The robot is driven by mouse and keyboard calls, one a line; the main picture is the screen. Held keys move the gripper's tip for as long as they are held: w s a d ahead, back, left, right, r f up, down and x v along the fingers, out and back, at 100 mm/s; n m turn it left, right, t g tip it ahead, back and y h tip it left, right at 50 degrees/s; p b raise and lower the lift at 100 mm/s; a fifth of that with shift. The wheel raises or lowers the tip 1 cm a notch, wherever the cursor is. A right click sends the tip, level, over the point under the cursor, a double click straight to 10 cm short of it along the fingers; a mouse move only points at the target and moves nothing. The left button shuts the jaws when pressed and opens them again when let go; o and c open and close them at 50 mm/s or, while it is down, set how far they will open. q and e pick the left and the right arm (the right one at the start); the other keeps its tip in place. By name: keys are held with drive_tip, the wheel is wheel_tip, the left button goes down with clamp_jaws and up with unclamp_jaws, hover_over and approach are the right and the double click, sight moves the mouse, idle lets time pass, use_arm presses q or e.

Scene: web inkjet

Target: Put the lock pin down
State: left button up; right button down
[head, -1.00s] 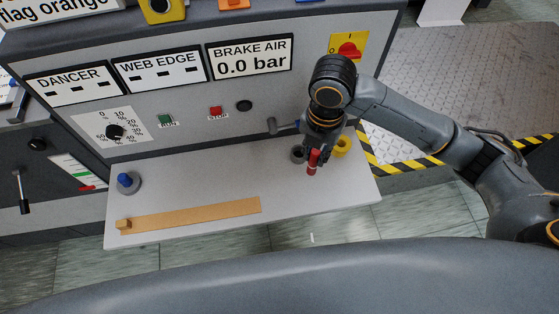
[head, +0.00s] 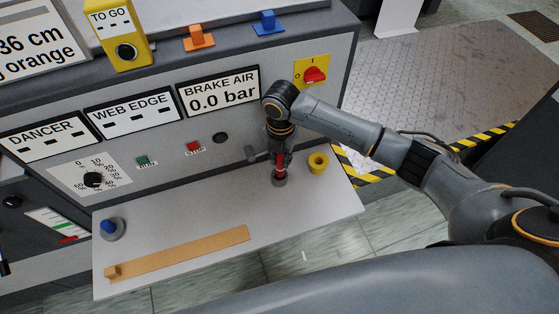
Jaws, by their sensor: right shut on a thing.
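The lock pin, a slim red cylinder (head: 279,171), is upright in the head view, near the right end of the grey shelf (head: 205,212). My right gripper (head: 279,160) points down and is shut on its upper part. The pin's lower end meets a small dark grey round holder (head: 280,182) on the shelf. I cannot tell whether it is inside the holder or just above or in front of it. My left gripper is out of view.
A yellow ring-shaped cup (head: 318,163) stands close to the right of the pin. A blue knob on a grey base (head: 112,229) and a wooden strip (head: 180,251) are on the left part of the shelf. The panel with a red rotary switch (head: 314,75) rises behind.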

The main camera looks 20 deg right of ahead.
sight(280, 164)
drive_tip(key=shift+w+f, duration=0.4)
drive_tip(key=shift+f, duration=0.05)
wheel_tip(280, 164, down, 3)
drive_tip(key=shift+w+f, duration=0.1)
drive_tip(key=shift+f, duration=0.05)
drive_tip(key=shift+f, duration=0.1)
drive_tip(key=shift+f, duration=0.1)
drive_tip(key=c, duration=1.2)
unclamp_jaws()
